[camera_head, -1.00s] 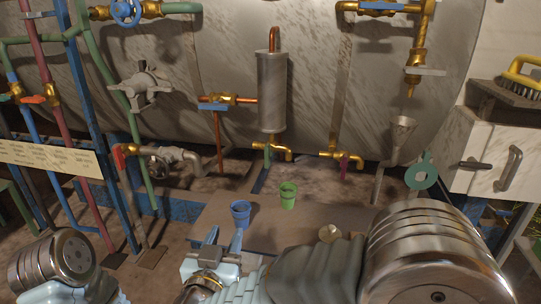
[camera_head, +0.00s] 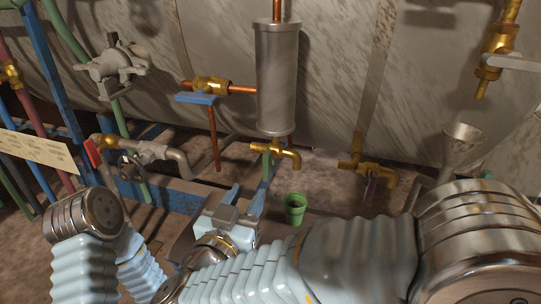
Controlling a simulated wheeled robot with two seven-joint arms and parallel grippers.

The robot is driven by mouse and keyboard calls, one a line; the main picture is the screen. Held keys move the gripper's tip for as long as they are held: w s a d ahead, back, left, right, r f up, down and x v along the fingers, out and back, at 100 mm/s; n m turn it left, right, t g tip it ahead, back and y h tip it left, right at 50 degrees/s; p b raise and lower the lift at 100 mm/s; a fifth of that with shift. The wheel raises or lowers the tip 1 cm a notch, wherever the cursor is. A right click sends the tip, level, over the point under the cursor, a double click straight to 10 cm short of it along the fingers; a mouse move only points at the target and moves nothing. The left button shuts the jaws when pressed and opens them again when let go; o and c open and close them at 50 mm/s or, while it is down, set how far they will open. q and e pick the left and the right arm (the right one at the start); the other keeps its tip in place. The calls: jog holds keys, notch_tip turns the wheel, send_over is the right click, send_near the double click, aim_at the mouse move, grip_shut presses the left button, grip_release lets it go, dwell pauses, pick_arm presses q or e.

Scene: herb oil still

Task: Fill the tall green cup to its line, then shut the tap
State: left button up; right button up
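The green cup (camera_head: 294,209) stands upright on the low board, right of my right gripper and apart from it. Its fill line and contents cannot be made out. A brass tap (camera_head: 285,152) with a green lever sits under the grey cylinder, its spout above and slightly left of the cup. I see no stream from it. My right gripper (camera_head: 244,197) is open, its two blue fingers pointing away from me with nothing seen between them. My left gripper is out of view; only part of my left arm shows at the left.
A second brass tap (camera_head: 370,172) with a purple lever is to the right. A metal funnel (camera_head: 462,138) stands farther right. At the left are a red-handled pipe valve (camera_head: 93,152) and a paper label (camera_head: 38,151). The blue cup is not visible now.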

aim_at(265, 165)
jog(key=x, duration=1.2)
jog(key=shift+w+d+b, duration=0.1)
jog(key=shift+w+b, duration=0.1)
jog(key=shift+b, duration=0.2)
jog(key=shift+c, duration=0.3)
grip_shut()
